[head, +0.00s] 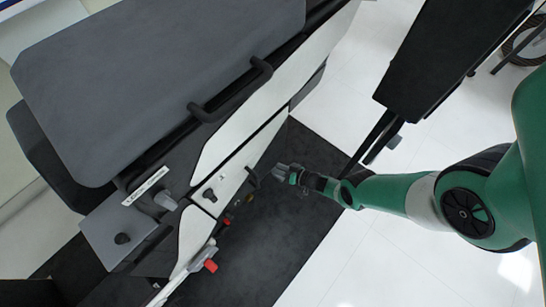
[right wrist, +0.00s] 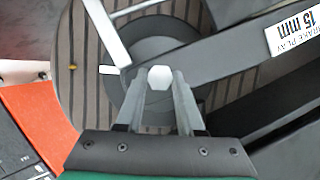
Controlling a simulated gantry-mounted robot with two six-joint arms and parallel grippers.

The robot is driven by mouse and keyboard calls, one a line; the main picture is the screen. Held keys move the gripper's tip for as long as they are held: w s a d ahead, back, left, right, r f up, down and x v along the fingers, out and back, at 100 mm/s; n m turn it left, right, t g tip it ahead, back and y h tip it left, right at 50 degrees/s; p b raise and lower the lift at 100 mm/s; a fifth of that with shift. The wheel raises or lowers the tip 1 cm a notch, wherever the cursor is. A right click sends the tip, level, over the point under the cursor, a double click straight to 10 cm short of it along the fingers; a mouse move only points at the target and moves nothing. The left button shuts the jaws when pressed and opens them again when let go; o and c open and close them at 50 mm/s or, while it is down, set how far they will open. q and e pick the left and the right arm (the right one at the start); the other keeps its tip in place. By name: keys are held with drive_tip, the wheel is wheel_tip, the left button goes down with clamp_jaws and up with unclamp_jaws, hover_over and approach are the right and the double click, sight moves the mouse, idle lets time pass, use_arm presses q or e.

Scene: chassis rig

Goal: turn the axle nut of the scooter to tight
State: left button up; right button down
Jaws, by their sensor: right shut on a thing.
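The axle nut (right wrist: 159,78) is a pale, six-sided piece at the hub of a wheel (right wrist: 72,40) in the right wrist view. My right gripper (right wrist: 160,75) has one finger on each side of the nut and is shut on it. A short white mark (right wrist: 108,70) lies just left of the nut, on the wheel's hub side. In the head view my right gripper (head: 284,173) reaches in from the right to the scooter's lower side (head: 232,184); the nut cannot be made out there. My left gripper is not in view.
A label reading "15 mm" (right wrist: 293,32) sits on a dark arm beside the wheel. An orange-red surface (right wrist: 35,120) is at the lower left. In the head view, black handles (head: 232,92) and a red knob (head: 211,265) stick out from the scooter. Dark mat (head: 285,225) shows below my gripper.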

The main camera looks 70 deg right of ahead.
drive_tip(key=c, duration=0.5)
unclamp_jaws()
drive_tip(key=p+v, duration=0.5)
drive_tip(key=v, duration=0.6)
drive_tip(key=shift+s+r+p, duration=0.1)
drive_tip(key=shift+s+p, duration=0.2)
drive_tip(key=shift+p, duration=0.1)
